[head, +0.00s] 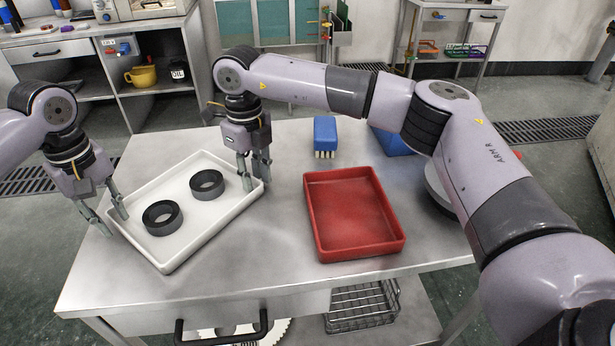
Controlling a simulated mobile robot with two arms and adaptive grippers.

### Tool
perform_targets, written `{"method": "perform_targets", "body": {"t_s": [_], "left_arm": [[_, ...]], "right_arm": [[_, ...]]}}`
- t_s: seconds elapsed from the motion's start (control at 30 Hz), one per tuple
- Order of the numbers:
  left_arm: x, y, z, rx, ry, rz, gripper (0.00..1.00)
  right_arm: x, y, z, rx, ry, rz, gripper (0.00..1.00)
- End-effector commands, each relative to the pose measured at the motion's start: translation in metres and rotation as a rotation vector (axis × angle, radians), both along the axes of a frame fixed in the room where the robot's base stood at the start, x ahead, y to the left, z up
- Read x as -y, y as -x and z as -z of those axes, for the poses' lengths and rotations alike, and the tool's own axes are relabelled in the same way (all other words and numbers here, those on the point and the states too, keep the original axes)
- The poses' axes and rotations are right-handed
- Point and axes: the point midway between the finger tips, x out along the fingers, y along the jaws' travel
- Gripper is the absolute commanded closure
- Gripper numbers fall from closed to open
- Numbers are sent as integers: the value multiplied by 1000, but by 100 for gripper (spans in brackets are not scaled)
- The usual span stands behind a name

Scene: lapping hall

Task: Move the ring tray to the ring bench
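The ring tray, a white shallow tray (215,222), lies on the steel table and holds two dark grey rings, one nearer the front (162,218) and one further back (207,184). My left gripper (115,224) is at the tray's left end, its fingers apart on either side of the wall. My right gripper (254,177) points down at the tray's right end, its fingers apart around the wall there. I see no firm grip at either end. Which bench is the ring bench, I cannot tell.
A red tray (352,252) lies right of the white one on the steel table (285,262). A blue brush (325,136) and a blue object (392,143) stand behind. A bench with shelves (60,47) is at back left, another (462,12) at back right.

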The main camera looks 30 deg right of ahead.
Motion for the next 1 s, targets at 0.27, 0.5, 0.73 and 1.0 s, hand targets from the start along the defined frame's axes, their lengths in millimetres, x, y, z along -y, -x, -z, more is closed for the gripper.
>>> {"method": "perform_targets", "body": {"t_s": [0.27,0.5,0.73,1.0], "left_arm": [[1,-1,-58,4,3,0,75],[1,-1,-98,2,1,0,75],[0,-1,-110,0,1,0,75],[0,-1,-110,0,0,0,75]], "right_arm": [[0,0,0,0,0,0,75],[0,0,0,0,0,0,75],[0,0,-7,1,0,0,75],[-1,-1,-59,4,-1,0,75]]}}
